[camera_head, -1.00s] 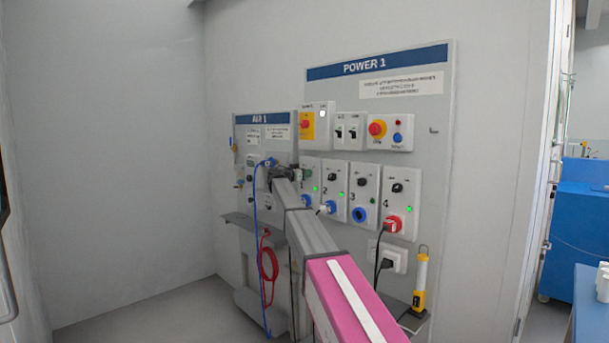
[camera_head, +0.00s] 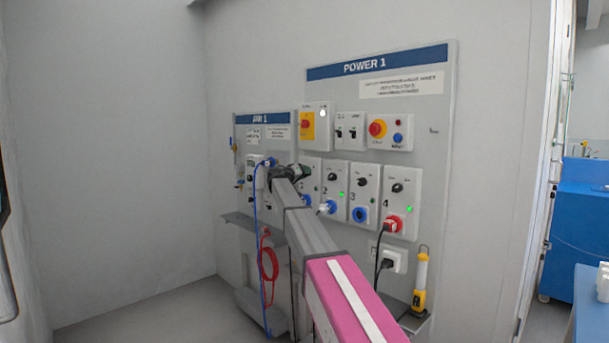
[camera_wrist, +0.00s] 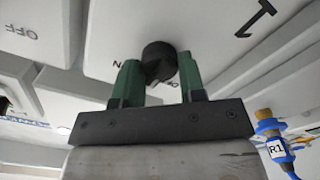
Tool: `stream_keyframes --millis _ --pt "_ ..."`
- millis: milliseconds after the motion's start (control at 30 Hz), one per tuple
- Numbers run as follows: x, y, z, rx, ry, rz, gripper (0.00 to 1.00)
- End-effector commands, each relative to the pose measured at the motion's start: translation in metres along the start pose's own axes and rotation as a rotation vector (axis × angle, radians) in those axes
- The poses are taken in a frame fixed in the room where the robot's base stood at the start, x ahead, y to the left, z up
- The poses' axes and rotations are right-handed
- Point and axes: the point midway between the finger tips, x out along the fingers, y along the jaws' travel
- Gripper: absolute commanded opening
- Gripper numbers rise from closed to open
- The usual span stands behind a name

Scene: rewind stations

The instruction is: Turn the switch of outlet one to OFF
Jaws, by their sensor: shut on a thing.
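Outlet one (camera_head: 312,180) is the leftmost white outlet box on the POWER 1 board, partly hidden by my arm in the head view. Its black round switch knob (camera_wrist: 154,53) shows in the wrist view on the white face, near a printed "1" (camera_wrist: 255,18). My gripper (camera_wrist: 159,66) has its green fingers on either side of the knob, shut on it. In the head view my gripper (camera_head: 300,172) is at the upper part of outlet one. The outlet's indicator light looks dark. The knob's exact pointing is hard to read.
Outlets two (camera_head: 335,187), three (camera_head: 366,192) and four (camera_head: 402,200) stand to the right; two and four show green lights. A plug tagged R1 (camera_wrist: 276,150) is close to my gripper. A blue hose (camera_head: 256,215) and red coil (camera_head: 268,260) hang at left.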

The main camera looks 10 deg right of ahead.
Motion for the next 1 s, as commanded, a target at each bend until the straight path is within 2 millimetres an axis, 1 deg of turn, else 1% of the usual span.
stream_keyframes --millis 600,800,1000 --pt "-0.0004 -0.0024 0.0005 -0.574 0.0 0.0 0.14" --pt "-0.0005 -0.0029 0.0008 -0.724 0.0 -0.001 0.14" --pt "-0.0005 -0.0032 0.0011 -0.828 0.0 -0.001 0.14"
